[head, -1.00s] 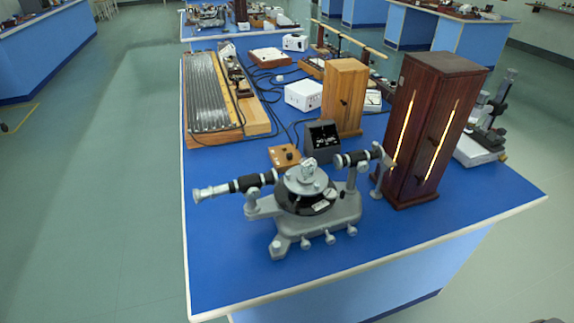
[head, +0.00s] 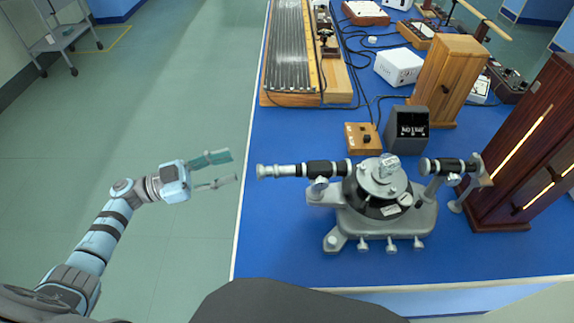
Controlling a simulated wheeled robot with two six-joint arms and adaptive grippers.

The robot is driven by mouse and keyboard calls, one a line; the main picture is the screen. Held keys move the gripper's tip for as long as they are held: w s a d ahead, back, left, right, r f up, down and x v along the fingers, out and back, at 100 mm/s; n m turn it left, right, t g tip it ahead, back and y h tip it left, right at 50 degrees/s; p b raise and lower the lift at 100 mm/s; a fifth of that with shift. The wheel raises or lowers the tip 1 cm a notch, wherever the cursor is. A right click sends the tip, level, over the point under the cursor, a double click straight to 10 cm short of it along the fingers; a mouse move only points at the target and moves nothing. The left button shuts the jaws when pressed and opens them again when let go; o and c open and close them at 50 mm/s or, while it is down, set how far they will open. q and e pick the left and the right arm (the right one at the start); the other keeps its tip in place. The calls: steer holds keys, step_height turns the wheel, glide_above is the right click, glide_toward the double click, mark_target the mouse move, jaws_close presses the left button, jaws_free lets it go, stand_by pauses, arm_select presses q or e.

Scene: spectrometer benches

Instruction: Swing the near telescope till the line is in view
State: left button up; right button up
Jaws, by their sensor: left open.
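The near spectrometer (head: 385,215) stands on the blue bench top, a grey base with a black round body and a small prism (head: 389,164) on its table. Its telescope (head: 305,169), a black and silver tube, points left toward the bench's left edge. The collimator (head: 448,166) points right toward the dark wooden lamp housing (head: 530,150) with its glowing slits. My left gripper (head: 226,169) is open and empty, left of the telescope's eyepiece end and apart from it, over the floor beside the bench. My right gripper is out of view.
Behind the spectrometer are a small wooden switch box (head: 363,139), a black meter box (head: 406,129), a light wooden housing (head: 447,80) and a white box (head: 399,66). A long ridged apparatus (head: 291,50) lies farther back. The floor left of the bench is clear near my arm; a trolley (head: 62,35) stands far left.

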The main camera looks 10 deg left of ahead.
mark_target(273, 172)
arm_select(q)
steer(key=d+m+g, duration=0.1)
steer(key=d, duration=0.4)
steer(key=d+r+m+g+p, duration=0.1)
steer(key=d+g, duration=0.1)
steer(key=d, duration=0.3)
steer(key=w+d+r+g, duration=0.1)
steer(key=d, duration=0.4)
steer(key=shift+r+m+g+h, duration=0.25)
steer(key=shift+m+g+h, duration=0.05)
steer(key=shift+m+h, duration=0.1)
jaws_close()
